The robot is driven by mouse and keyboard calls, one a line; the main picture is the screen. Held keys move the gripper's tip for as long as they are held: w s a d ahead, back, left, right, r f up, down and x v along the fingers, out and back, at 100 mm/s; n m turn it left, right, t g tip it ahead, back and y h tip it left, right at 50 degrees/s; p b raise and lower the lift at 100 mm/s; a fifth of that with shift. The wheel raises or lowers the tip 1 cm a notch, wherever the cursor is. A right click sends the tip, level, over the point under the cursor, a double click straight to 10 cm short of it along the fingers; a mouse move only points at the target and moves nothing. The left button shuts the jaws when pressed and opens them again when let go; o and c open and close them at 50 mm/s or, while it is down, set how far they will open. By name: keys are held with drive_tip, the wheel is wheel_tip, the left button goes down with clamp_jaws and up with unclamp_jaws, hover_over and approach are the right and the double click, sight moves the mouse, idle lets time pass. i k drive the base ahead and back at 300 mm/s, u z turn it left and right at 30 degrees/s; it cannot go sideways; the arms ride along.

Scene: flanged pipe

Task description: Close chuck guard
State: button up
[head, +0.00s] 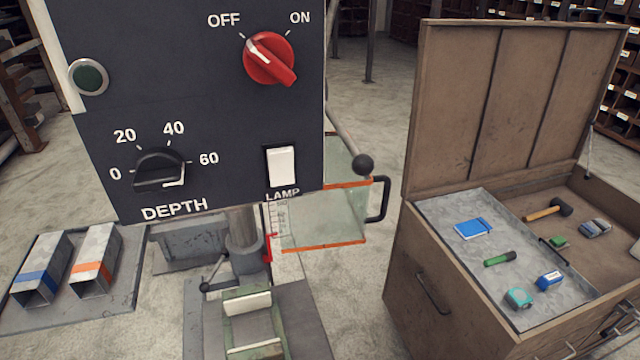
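The chuck guard (325,217) is a clear panel with orange edges, below and behind the right part of the dark control panel (215,125). It stands out to the right of the grey spindle column (243,240), which is not covered by it from this view. A black D-shaped handle (380,199) sticks out from the guard's right edge. The guard's upper left part is hidden behind the control panel. My gripper is not in view.
A black-knobbed feed lever (363,164) hangs close in front of the guard. A green vise (250,318) sits below. A brown tool chest (430,265) with raised lid stands right. Two square tubes (92,262) lie left. The red switch's (270,58) white mark faces OFF.

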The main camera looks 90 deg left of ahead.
sight(368, 181)
drive_tip(key=u, duration=0.95)
drive_tip(key=i, duration=1.25)
drive_tip(key=u, duration=2.55)
